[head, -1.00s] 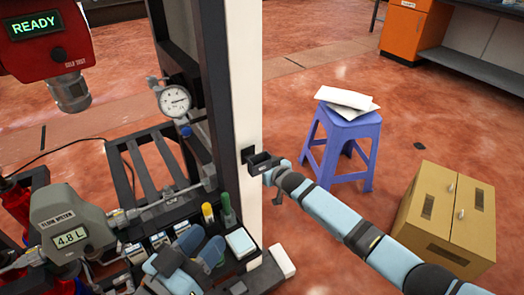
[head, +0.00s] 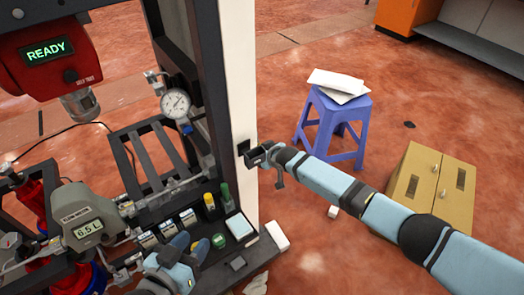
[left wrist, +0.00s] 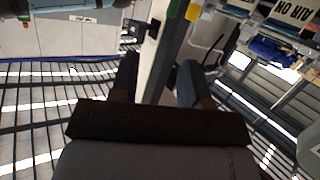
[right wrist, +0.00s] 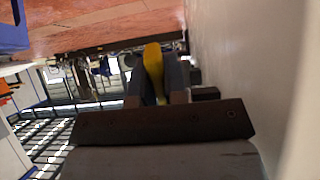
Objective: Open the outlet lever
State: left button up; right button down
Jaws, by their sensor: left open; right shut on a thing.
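My right arm comes in from the right and ends at the white post (head: 240,110). In the right wrist view the right gripper (right wrist: 157,80) is shut on a yellow piece (right wrist: 153,65), beside a pale wall. I cannot tell whether this piece is the outlet lever. The grey flow meter (head: 75,215) reads 6.5 L.
The red dispenser head (head: 35,80) shows READY. A dial gauge (head: 176,103) hangs on the dark frame. A blue stool (head: 335,115) and a cardboard box (head: 425,195) stand on the floor at right.

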jog(key=shift+f, duration=0.15)
jog(key=c, duration=1.2)
grip_release()
jog(key=shift+o, duration=0.2)
jog(key=shift+d+r, duration=0.1)
jog(key=shift+r, duration=0.1)
jog(key=shift+s+r, duration=0.2)
jog(key=shift+s, duration=0.05)
jog(key=p+v, duration=0.2)
jog(key=v, duration=0.1)
jog(key=shift+w+d, duration=0.1)
jog(key=shift+w, duration=0.05)
pick_arm(q)
jog(key=a+f+g+p, duration=0.1)
jog(key=s+a+f+g+y+p, duration=0.1)
jog(key=p, duration=0.1)
jog(key=shift+s+f, duration=0.25)
jog(key=shift+s, duration=0.05)
pick_arm(e)
jog(key=v, duration=1)
jog(key=shift+s, duration=0.25)
jog(key=shift+f, duration=0.1)
jog(key=shift+c, duration=0.2)
